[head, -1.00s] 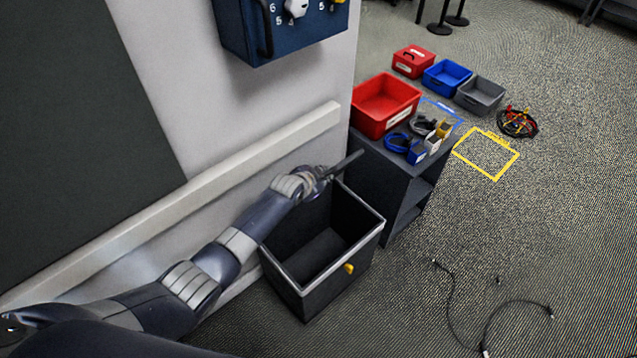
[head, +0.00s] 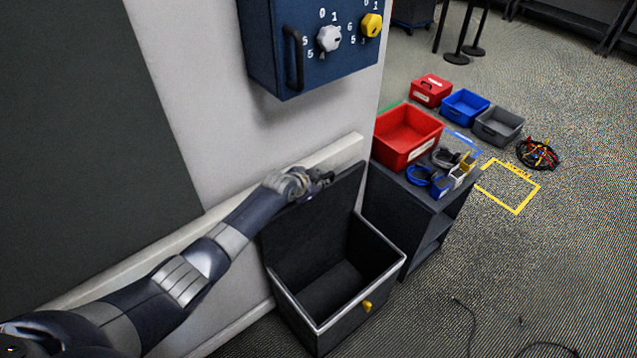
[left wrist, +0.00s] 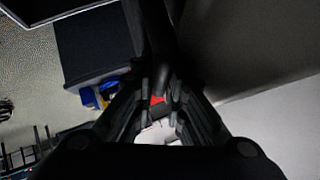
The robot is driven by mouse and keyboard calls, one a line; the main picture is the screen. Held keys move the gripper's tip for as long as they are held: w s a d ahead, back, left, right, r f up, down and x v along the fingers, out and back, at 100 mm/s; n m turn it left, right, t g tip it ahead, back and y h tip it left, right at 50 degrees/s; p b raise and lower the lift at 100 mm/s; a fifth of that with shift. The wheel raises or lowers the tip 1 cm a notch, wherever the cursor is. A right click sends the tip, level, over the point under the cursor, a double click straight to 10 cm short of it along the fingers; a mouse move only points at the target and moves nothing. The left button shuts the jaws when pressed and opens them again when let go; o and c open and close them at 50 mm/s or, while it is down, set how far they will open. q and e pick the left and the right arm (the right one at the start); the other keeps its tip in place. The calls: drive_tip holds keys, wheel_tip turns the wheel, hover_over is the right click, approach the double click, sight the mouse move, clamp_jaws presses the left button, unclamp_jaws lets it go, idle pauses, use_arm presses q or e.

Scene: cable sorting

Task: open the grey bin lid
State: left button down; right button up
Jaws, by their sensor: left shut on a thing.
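The grey bin (head: 384,270) stands on the floor against the wall, with its inside visible and a yellow knob (head: 366,306) on its front. Its dark lid (head: 322,212) is raised, standing up at the wall side of the opening. My left gripper (head: 325,178) is shut on the lid near its upper edge. In the left wrist view the dark fingers (left wrist: 160,95) are close together, and the exact contact is too dark to make out. My right gripper is not in view.
A dark shelf (head: 405,200) beside the bin carries a red bin (head: 405,150) and cables. A blue panel (head: 310,75) with knobs hangs on the wall above. Small bins, a cable coil (head: 538,153) and a yellow floor outline (head: 517,212) lie beyond. Floor at right is mostly clear.

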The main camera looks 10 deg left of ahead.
use_arm(q)
drive_tip(key=c, duration=1.6)
unclamp_jaws()
drive_tip(key=shift+s+a+f, duration=0.15)
drive_tip(key=shift+s+f, duration=0.1)
drive_tip(key=shift+f, duration=0.25)
drive_tip(key=shift+s+a+r, duration=0.15)
drive_tip(key=shift+s+r, duration=0.2)
drive_tip(key=shift+r, duration=0.2)
drive_tip(key=v, duration=1)
drive_tip(key=shift+s+r, duration=0.2)
drive_tip(key=shift+r, duration=0.1)
